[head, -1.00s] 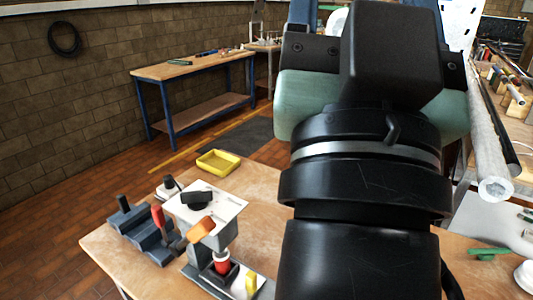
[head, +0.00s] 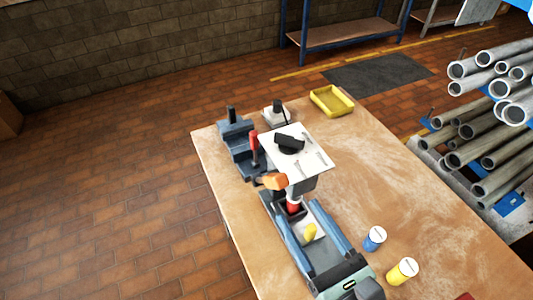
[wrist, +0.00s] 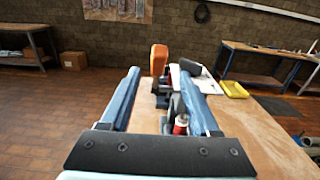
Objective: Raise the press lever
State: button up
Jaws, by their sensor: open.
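The press lever has an orange handle (head: 273,182) at the plate's near left side. In the wrist view the orange handle (wrist: 159,59) stands up beyond my fingers, between their tips in the picture. I see no contact with the handle.
A dark fixture with a red handle (head: 254,146) stands left of the press. A yellow tray (head: 332,101) is at the far table edge. Blue (head: 374,238) and yellow (head: 402,271) cups stand on the right. The right tabletop is mostly clear; racked pipes (head: 490,130) are beyond.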

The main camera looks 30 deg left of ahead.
aim_at(274, 174)
jog(key=p+x, duration=0.2)
jog(key=x, duration=1.1)
jog(key=shift+s+p, duration=0.1)
jog(key=shift+p, duration=0.25)
grip_shut()
dwell(0.8)
